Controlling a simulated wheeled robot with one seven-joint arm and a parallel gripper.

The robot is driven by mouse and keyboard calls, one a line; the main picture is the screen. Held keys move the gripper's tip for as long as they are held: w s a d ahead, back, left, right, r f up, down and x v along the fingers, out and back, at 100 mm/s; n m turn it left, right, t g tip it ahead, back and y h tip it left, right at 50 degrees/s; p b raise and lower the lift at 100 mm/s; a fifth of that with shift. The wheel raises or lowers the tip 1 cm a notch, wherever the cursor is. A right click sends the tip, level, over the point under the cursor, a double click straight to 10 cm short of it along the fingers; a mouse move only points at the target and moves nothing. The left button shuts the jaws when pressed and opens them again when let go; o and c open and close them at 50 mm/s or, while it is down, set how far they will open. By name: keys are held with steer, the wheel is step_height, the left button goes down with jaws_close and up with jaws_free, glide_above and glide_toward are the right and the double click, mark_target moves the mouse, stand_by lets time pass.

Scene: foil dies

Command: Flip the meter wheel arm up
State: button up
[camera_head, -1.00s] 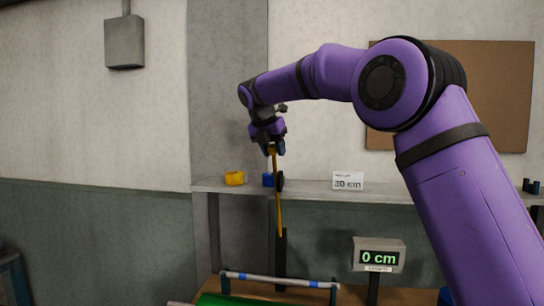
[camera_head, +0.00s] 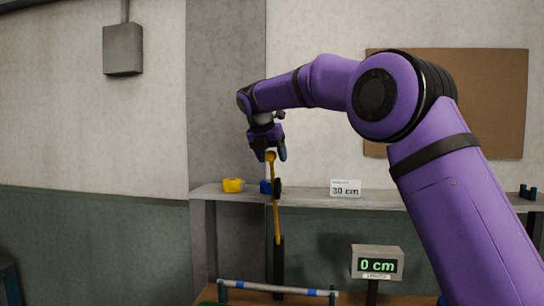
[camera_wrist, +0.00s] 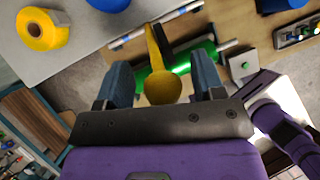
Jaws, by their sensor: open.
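The meter wheel arm (camera_head: 276,218) is a thin yellow-orange bar that stands nearly upright above a black post (camera_head: 279,268). A black wheel (camera_head: 277,188) sits on its upper part. My gripper (camera_head: 270,156) points down at the bar's top end, its two fingers spread. In the wrist view the bar's rounded yellow end (camera_wrist: 163,88) lies between the open fingers of my gripper (camera_wrist: 163,76), with gaps on both sides. The display (camera_head: 379,263) reads 0 cm.
A shelf (camera_head: 410,200) behind carries a yellow tape roll (camera_head: 233,185), a blue item (camera_head: 266,187) and a 30 cm sign (camera_head: 345,188). A rail (camera_head: 278,289) runs low in front. A green roll (camera_wrist: 160,78) shows below in the wrist view.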

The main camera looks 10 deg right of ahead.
steer(key=v, duration=1)
steer(key=shift+r, duration=0.3)
steer(key=shift+s+a, duration=0.1)
steer(key=shift+s, duration=0.05)
